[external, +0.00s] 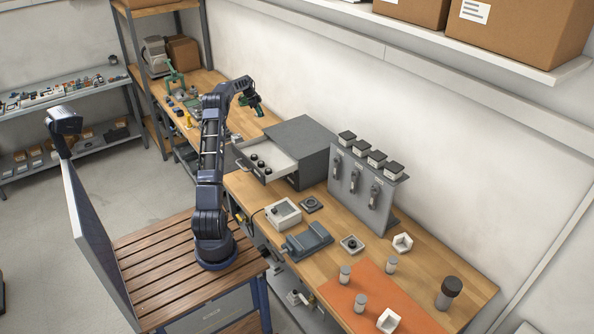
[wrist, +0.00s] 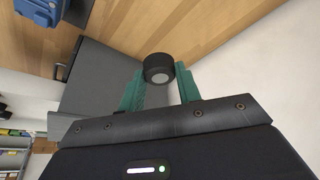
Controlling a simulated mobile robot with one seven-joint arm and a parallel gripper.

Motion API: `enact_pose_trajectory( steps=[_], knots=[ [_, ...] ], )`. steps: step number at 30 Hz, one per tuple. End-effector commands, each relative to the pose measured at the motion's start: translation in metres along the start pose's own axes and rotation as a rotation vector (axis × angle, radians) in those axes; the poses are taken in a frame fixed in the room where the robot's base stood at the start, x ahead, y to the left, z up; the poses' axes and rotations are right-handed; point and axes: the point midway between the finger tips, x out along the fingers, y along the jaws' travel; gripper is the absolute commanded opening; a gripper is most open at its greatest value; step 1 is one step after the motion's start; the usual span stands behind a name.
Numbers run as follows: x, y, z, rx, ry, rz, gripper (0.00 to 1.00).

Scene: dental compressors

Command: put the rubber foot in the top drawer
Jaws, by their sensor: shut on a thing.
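My gripper (external: 257,106) is raised above and behind the open drawer, at the left of the grey cabinet. In the wrist view its green fingers (wrist: 160,90) are shut on a black round rubber foot (wrist: 158,67) with a grey centre. The top drawer (external: 283,165) of the grey cabinet (external: 312,140) is pulled out toward the left front. Several dark round feet (external: 261,163) lie inside it. The cabinet's grey body also shows in the wrist view (wrist: 100,75), beyond the fingers. The held foot is too small to make out in the external view.
A panel with several switches (external: 362,185) stands right of the cabinet. A light box (external: 284,213) and a blue-grey device (external: 307,240) sit on the bench in front. An orange mat (external: 375,290) holds small cylinders. Another bench with tools (external: 185,95) stands behind my arm.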

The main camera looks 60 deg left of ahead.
Motion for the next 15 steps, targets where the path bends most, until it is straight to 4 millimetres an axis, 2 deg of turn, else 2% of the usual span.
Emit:
enact_pose_trajectory(
  steps=[7, 15],
  knots=[
    [-0.015, 0.011, -0.006, -0.005, -0.003, -0.004, 0.12],
    [-0.054, 0.058, -0.019, -0.033, -0.012, -0.015, 0.12]
  ],
)
